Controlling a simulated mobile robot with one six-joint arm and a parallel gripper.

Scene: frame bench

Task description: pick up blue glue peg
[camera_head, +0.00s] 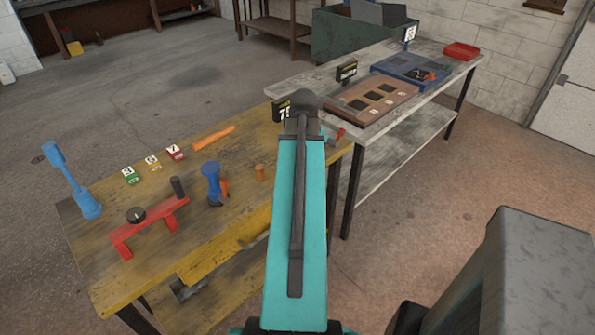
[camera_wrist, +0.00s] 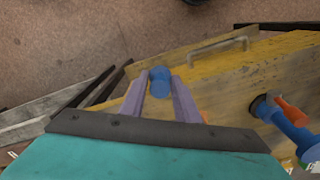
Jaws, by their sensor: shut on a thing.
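The blue glue peg (camera_wrist: 159,76) shows as a short blue cylinder between the two purple fingertips of my gripper (camera_wrist: 159,84) in the wrist view. My gripper is shut on it. The wrist view shows the yellow bench top behind and around the peg; I cannot tell whether the peg is clear of the bench. In the head view my teal arm hides the gripper and the peg.
A grey table (camera_head: 425,123) behind holds a brown tray (camera_head: 372,98) and a blue tray (camera_head: 412,70).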

